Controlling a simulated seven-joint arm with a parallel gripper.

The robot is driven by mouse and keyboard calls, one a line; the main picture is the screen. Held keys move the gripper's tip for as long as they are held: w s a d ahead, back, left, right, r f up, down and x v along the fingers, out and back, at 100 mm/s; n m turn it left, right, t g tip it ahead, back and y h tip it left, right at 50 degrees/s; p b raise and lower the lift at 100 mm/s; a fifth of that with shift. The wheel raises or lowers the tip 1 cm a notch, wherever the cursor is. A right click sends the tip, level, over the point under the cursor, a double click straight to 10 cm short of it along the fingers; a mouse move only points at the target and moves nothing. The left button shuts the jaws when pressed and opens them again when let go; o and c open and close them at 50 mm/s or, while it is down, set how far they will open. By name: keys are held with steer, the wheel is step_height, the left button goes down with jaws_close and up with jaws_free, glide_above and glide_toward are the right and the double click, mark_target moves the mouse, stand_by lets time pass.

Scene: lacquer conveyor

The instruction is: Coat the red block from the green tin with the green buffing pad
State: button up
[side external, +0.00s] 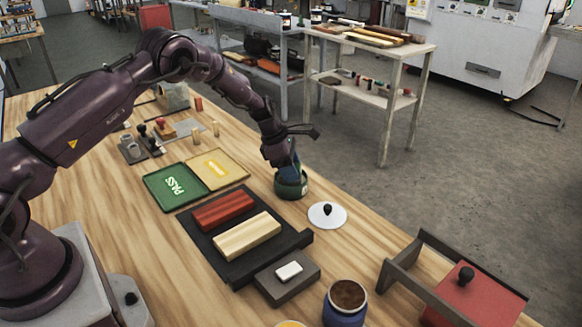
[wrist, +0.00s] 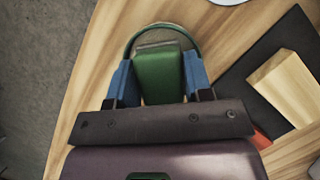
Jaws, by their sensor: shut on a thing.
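My gripper (side external: 288,163) points down at the green tin (side external: 291,188), its blue fingers at the tin's mouth. In the wrist view, my gripper (wrist: 158,76) is shut on the green buffing pad (wrist: 158,78). The pad's far end lies inside the outline of the tin's green rim (wrist: 192,38); whether it touches the contents is hidden. The red block (side external: 224,210) lies on the dark board (side external: 233,278), beside a pale wooden block (side external: 247,236). Only a sliver of the red block (wrist: 262,138) shows in the wrist view.
A white lid with a black knob (side external: 327,215) lies right of the tin. A grey block with a white piece (side external: 287,278), a blue tin (side external: 345,305) and a red-topped box (side external: 475,300) stand in front. A green PASS tray (side external: 160,198) and a yellow tray (side external: 229,181) lie left.

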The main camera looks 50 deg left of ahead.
steer(key=shift+f, duration=0.55)
stand_by(1.0)
steer(key=shift+r, duration=3.55)
